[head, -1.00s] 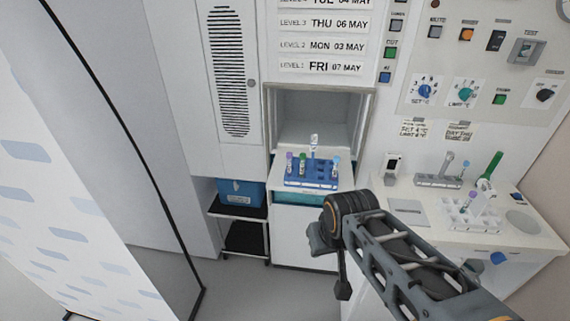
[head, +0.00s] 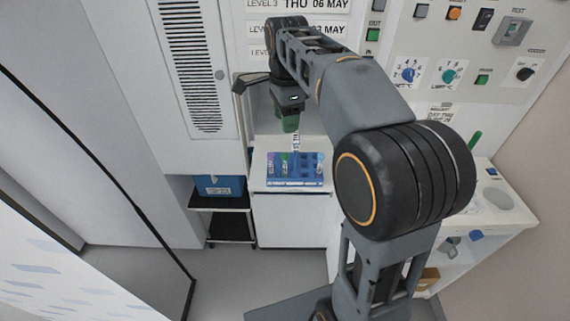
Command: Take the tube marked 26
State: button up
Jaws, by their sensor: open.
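A blue tube rack (head: 295,180) stands on the white shelf in front of an open hatch. Several tubes stand in it: one with a purple cap (head: 270,162), one with a green top (head: 284,160), a taller pale one (head: 296,142) and one with a light blue top (head: 320,160). Their numbers are too small to read, so I cannot tell which is marked 26. My gripper (head: 290,122) points down above the back of the rack, near the top of the pale tube. It is open and holds nothing visible.
A blue bin (head: 218,186) stands on a black shelf trolley left of the rack. A vented cabinet door (head: 190,65) is at upper left. The control panel (head: 470,50) is at upper right.

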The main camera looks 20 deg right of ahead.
aim_at(285, 154)
jog(key=shift+m, duration=0.3)
jog(key=f, duration=0.8)
jog(key=shift+w, duration=0.2)
jog(key=shift+w+f+p, duration=0.15)
jog(key=shift+f+p, duration=0.1)
jog(key=shift+f, duration=1.1)
jog(key=shift+w+f+p, duration=0.15)
jog(key=shift+f+p, duration=0.05)
jog(key=shift+f, duration=1.1)
jog(key=c, duration=0.8)
jog(key=shift+r, duration=0.1)
notch_tip(285, 154, up, 18)
jog(key=shift+f, duration=0.1)
